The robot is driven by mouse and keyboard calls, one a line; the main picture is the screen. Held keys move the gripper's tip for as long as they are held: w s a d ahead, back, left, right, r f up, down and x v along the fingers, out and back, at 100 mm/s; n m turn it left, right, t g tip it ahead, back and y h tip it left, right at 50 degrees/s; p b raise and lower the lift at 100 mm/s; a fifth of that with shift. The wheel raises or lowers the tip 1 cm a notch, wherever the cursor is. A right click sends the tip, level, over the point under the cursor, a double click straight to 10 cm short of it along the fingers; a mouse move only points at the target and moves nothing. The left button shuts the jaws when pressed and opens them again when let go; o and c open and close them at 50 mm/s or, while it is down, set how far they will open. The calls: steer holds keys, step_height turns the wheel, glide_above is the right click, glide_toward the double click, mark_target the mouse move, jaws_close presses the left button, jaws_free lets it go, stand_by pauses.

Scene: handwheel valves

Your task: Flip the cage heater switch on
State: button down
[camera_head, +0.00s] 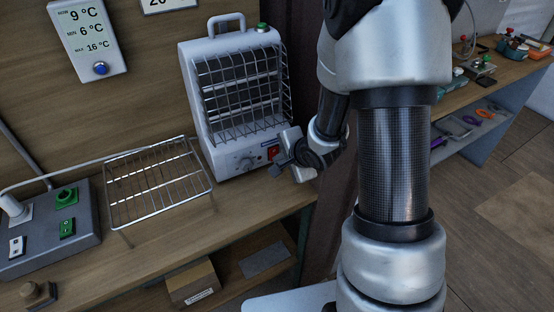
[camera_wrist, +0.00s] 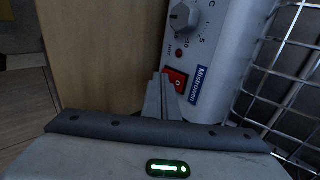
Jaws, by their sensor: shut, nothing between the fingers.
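The cage heater (camera_head: 238,92) is a pale grey unit with a wire cage front, standing upright on the wooden bench. Its red rocker switch (camera_head: 273,152) is low on the front, right of a dial (camera_head: 246,164). The switch also shows in the wrist view (camera_wrist: 177,80), with the dial (camera_wrist: 183,15) and a small red lamp (camera_wrist: 179,53) above it. My gripper (camera_head: 274,171) is shut and empty, its tips close to the switch. In the wrist view the fingers (camera_wrist: 160,78) partly overlap the switch's left edge; I cannot tell whether they touch it.
A wire rack (camera_head: 158,183) stands left of the heater. A grey control box (camera_head: 45,240) with green controls is at far left. A thermometer display (camera_head: 88,38) hangs on the wall. A cardboard box (camera_head: 193,284) sits on the shelf below. Another bench (camera_head: 497,75) is at right.

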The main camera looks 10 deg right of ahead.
steer(key=shift+w, duration=0.15)
stand_by(0.3)
steer(key=shift+w+f, duration=0.15)
steer(key=shift+s, duration=0.25)
steer(key=shift+w, duration=0.1)
steer(key=shift+r, duration=0.25)
